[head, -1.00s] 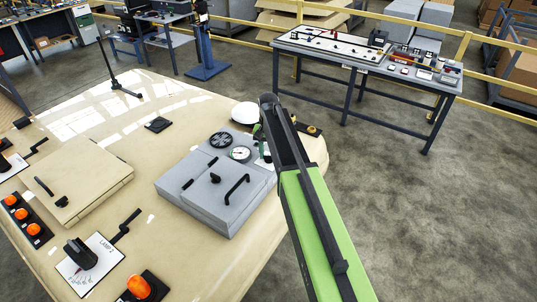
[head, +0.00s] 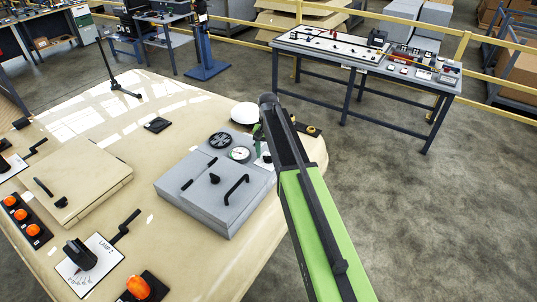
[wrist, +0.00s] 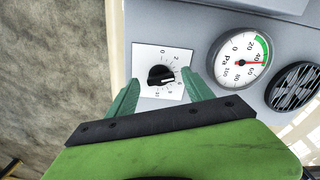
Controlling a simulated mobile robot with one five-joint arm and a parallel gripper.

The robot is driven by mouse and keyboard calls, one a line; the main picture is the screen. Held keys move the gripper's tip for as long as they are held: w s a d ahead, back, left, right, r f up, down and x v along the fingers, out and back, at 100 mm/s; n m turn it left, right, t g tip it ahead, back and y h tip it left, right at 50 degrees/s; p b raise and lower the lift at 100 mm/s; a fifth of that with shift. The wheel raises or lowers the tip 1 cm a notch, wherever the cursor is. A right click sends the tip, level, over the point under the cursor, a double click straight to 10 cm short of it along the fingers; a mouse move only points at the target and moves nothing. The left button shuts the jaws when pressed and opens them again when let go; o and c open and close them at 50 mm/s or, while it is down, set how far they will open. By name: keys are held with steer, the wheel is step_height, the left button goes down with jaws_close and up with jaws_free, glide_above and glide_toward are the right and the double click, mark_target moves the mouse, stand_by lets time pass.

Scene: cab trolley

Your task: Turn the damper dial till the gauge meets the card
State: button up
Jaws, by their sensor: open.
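The damper dial (wrist: 161,76) is a black knob on a white numbered plate (wrist: 147,55) in the wrist view. The round gauge (wrist: 240,60), marked Pa, is right of it; it has a green arc, and its red needle points right, near 40. In the head view the gauge (head: 240,154) sits on the grey box, and my arm hides the dial. My gripper (wrist: 160,78) is open, its green fingers on either side of the knob; contact cannot be told. I cannot make out a separate card.
A black round vent (wrist: 296,88) is right of the gauge. The grey box (head: 205,200) has black handles and stands on the beige cab top (head: 150,240). A white dome (head: 245,112) is behind it. A tool table (head: 350,57) stands beyond, with open floor to the right.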

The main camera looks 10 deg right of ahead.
step_height(320, 180, up, 17)
steer(key=p, duration=1.7)
steer(key=shift+r, duration=0.2)
steer(key=s+a+n, duration=0.2)
steer(key=s+n, duration=0.3)
steer(key=s, duration=1.5)
step_height(320, 180, down, 24)
steer(key=s+b, duration=0.3)
steer(key=b, duration=2.1)
steer(key=shift+a+f, duration=0.2)
steer(key=shift+w, duration=0.1)
